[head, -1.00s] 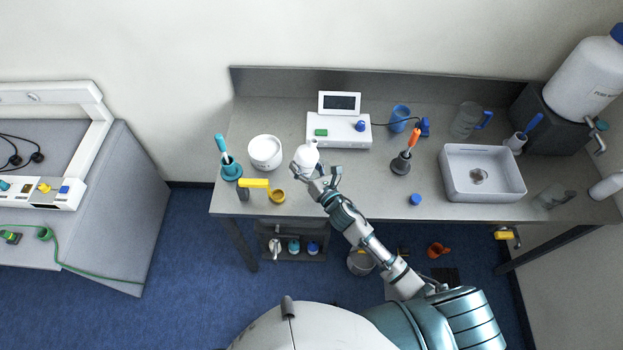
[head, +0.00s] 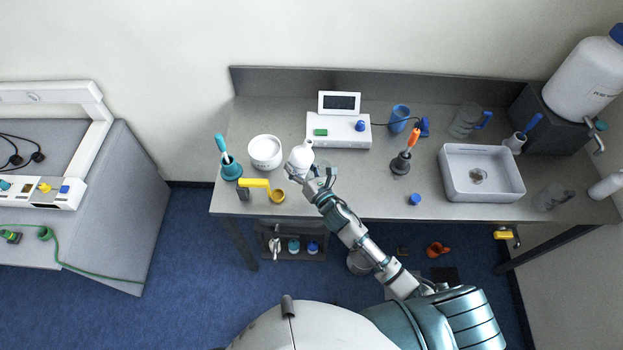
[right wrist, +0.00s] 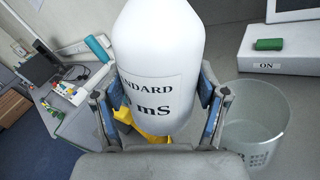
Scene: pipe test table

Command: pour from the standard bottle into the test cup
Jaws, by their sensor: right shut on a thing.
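The standard bottle (head: 300,160) is white, and its narrow top points up and slightly right in the head view. My right gripper (head: 311,176) is shut around it, above the front left of the bench. In the right wrist view, the bottle (right wrist: 155,50) shows a label ending in "NDARD" and "mS" between the fingers (right wrist: 155,105). Its top is out of frame. A clear cup (right wrist: 256,128), likely the test cup, stands to the right of the bottle, apart from it. In the head view I cannot make the cup out clearly near the gripper. My left gripper is not in view.
A white meter (head: 340,130) stands behind the bottle. A white tub (head: 265,152), a teal holder (head: 231,168) and a yellow-handled item (head: 255,183) are left of it. An orange-handled tool (head: 408,155), a blue cap (head: 415,199) and a white basin (head: 482,173) are right.

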